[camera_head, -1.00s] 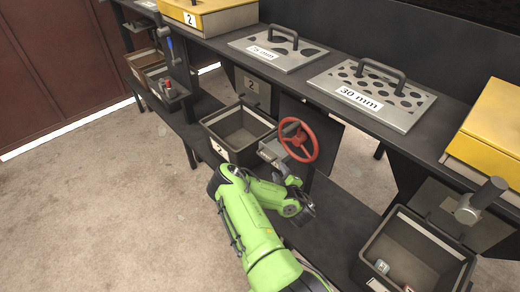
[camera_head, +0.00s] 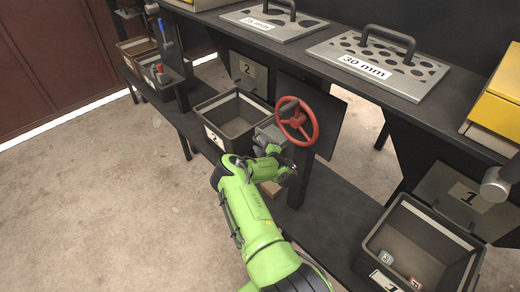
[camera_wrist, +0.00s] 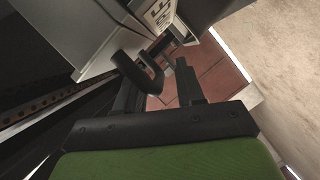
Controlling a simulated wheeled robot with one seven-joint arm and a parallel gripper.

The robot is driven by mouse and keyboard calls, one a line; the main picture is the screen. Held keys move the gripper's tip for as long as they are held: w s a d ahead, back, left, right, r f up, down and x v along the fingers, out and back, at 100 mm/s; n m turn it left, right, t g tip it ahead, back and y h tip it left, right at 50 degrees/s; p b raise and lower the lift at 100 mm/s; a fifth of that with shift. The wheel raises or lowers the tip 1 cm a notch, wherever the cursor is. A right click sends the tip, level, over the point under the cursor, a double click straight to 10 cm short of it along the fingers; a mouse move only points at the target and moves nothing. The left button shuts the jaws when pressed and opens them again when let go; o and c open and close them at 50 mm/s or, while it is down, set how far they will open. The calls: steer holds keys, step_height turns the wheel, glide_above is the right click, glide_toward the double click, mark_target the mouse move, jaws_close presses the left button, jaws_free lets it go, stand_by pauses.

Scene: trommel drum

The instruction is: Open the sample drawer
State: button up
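A grey box with partly cut-off dark lettering (camera_wrist: 160,14) fills the upper left of the wrist view; it looks like the sample drawer. A black loop handle (camera_wrist: 140,72) sticks out from it. My gripper (camera_wrist: 160,90) shows two dark fingers apart, with a gap between them. The handle is just ahead of the left finger; I cannot tell if they touch. A grey housing (camera_head: 266,133) shows beside the wheel.
Bin 2 (camera_head: 207,111) stands left of the wheel and bin 1 (camera_head: 375,243), with small cubes inside, at lower right. The 30 mm screen (camera_head: 425,77) lies on the upper bench.

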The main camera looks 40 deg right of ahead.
steer(key=shift+w, duration=0.2)
jaws_close()
steer(key=a, duration=1.3)
steer(key=shift+s+b, duration=0.25)
steer(key=shift+b, duration=0.2)
jaws_free()
